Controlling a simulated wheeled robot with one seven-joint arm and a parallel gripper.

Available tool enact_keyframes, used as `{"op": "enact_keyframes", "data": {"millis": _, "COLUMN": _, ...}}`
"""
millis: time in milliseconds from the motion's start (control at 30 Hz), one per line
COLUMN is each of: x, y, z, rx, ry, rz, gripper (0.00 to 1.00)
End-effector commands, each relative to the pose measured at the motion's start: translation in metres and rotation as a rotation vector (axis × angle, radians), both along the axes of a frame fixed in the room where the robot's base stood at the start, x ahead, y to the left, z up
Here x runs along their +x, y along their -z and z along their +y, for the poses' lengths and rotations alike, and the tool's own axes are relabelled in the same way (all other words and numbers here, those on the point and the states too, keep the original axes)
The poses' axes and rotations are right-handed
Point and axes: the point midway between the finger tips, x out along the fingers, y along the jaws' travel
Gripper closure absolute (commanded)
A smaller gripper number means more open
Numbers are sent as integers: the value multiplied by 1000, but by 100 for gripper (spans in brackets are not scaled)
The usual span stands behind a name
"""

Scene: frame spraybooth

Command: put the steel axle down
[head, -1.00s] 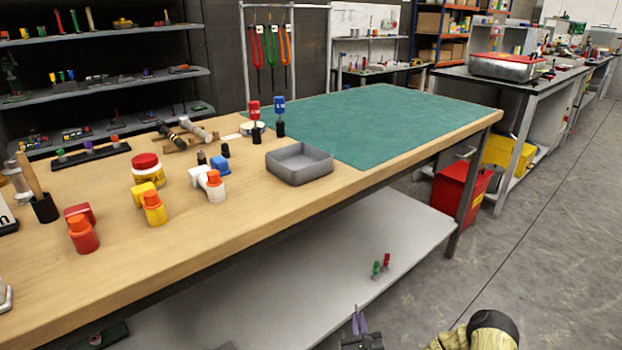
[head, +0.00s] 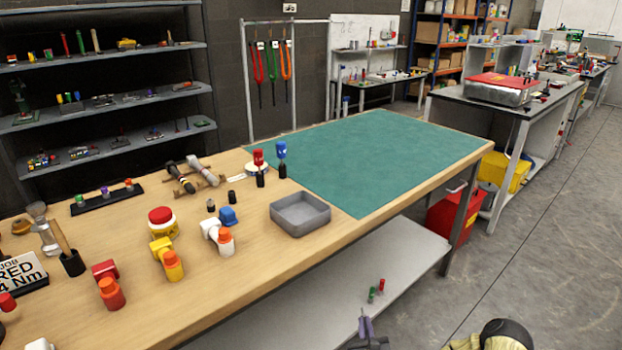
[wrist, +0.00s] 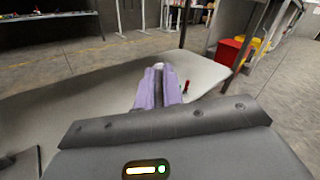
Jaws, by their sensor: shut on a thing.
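My gripper (head: 365,326) is at the bottom of the head view, low in front of the bench's lower shelf. In the wrist view its purple fingers (wrist: 158,88) are shut together. A small pale grey tip (wrist: 158,66) shows between them at the far end; I take it for the steel axle, and the rest of it is hidden by the fingers. In the head view the held thing is too small to make out. The green mat (head: 385,150) on the bench is bare.
The wooden bench (head: 255,260) holds a grey tray (head: 300,222), colored fittings and a wooden rack (head: 195,184) with dark and grey rods. Red and green small items (head: 376,290) stand on the lower shelf (head: 330,290). A red bin (head: 450,220) stands at the bench's far end.

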Motion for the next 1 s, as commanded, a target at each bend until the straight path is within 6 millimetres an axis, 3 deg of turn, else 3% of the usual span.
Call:
{"op": "enact_keyframes", "data": {"millis": 33, "x": -1, "y": -20, "z": 0, "rx": 1, "ry": 1, "rz": 0, "gripper": 100}}
{"op": "enact_keyframes", "data": {"millis": 1000, "x": -21, "y": -208, "z": 0, "rx": 2, "ry": 1, "rz": -2, "gripper": 100}}
